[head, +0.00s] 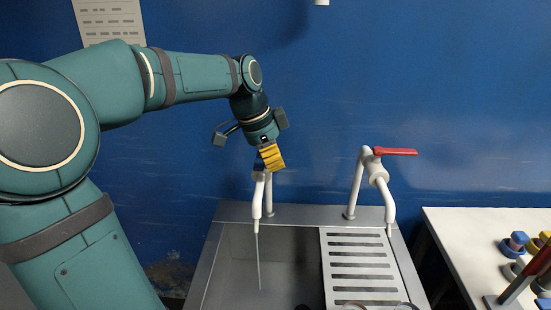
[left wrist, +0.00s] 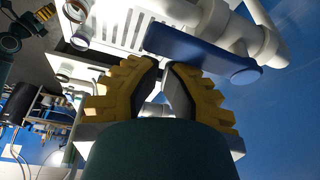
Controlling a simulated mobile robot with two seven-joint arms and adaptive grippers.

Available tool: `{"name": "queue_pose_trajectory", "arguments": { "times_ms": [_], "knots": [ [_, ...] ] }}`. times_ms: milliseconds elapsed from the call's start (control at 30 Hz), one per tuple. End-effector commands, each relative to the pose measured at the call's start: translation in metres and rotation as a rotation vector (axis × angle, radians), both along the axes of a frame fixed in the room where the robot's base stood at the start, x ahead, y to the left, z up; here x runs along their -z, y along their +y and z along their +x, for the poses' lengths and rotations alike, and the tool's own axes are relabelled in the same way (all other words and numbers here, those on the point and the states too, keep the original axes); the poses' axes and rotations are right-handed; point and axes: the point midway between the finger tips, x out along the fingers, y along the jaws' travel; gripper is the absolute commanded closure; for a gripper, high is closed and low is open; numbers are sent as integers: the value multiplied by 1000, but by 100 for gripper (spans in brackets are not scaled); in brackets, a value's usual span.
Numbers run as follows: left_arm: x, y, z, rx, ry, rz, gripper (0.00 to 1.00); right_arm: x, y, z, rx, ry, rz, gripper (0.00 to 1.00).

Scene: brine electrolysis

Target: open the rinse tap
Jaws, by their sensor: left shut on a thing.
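A white tap (head: 268,195) with a blue lever (left wrist: 205,55) stands at the left back of the sink. A thin straight stream (head: 258,262) runs down from its spout into the basin. My left gripper (head: 270,158), with yellow fingers, is at the top of this tap. Its fingers are shut on the blue lever, which the gripper mostly hides in the head view. In the left wrist view the lever lies across the fingertips. A second white tap (head: 382,180) with a red lever (head: 395,151) stands to the right. My right gripper is not in view.
The steel sink (head: 215,255) has an open basin on the left and a slotted white drainer (head: 358,263) on the right. A white table (head: 455,235) at the right holds blue and yellow pieces and a red stand. A blue wall rises behind the taps.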

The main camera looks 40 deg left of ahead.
Motion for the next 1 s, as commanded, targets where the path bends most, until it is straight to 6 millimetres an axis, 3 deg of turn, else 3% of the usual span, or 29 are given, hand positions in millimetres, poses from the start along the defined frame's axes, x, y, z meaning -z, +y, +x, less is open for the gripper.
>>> {"name": "queue_pose_trajectory", "arguments": {
  "times_ms": [1000],
  "knots": [
    [0, 15, 10, -7, 2, 5, 100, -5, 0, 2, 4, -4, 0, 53]
  ]
}}
